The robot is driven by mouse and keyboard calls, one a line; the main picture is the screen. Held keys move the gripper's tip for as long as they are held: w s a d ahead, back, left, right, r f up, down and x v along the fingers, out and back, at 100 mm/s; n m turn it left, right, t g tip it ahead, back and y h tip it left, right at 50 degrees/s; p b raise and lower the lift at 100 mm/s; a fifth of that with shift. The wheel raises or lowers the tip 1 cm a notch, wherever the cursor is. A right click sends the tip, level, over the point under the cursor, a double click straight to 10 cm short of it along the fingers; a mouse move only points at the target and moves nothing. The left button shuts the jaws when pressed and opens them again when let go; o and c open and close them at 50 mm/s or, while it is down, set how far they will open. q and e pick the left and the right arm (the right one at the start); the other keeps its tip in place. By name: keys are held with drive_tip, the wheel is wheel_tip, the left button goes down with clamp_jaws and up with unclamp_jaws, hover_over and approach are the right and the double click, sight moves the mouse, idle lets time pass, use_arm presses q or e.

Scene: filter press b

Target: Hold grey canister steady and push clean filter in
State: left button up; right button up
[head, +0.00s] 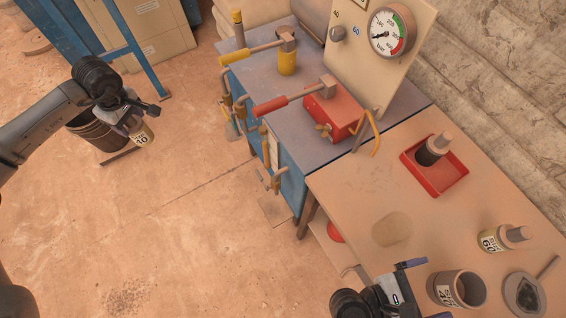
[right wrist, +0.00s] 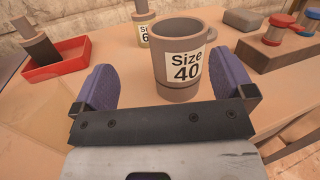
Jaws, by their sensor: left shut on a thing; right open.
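The grey canister (head: 457,290) stands upright and open-topped on the table at the lower right. In the right wrist view its label on the canister (right wrist: 185,68) reads Size 40. My right gripper (head: 424,291) is open, its two fingers pointing at the canister, which stands just ahead between them; contact cannot be told. My left gripper (head: 134,117) is shut on a small filter (head: 143,136) with a yellowish label, held over the floor at the left, far from the canister; its number is hard to read.
A filter labelled 60 (head: 493,239) lies or stands behind the canister. A red tray (head: 462,178) holds a dark filter. A grey lidlike disc (head: 525,294) is right of the canister. A press with a red clamp (head: 334,112) and a gauge (head: 393,32) stands at the back.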

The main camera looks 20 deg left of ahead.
sight(446, 292)
drive_tip(key=shift+s+d+f+m+g, duration=0.1)
drive_tip(key=shift+s+f+m+g, duration=0.15)
drive_tip(key=shift+f+m+g, duration=0.2)
drive_tip(key=shift+s+d+f+m+g, duration=0.1)
drive_tip(key=shift+s+f+m+g, duration=0.1)
drive_tip(key=shift+f+m+g, duration=0.3)
drive_tip(key=shift+d+g, duration=0.25)
drive_tip(key=shift+x, duration=3.5)
drive_tip(key=shift+f, duration=0.1)
drive_tip(key=c, duration=1.1)
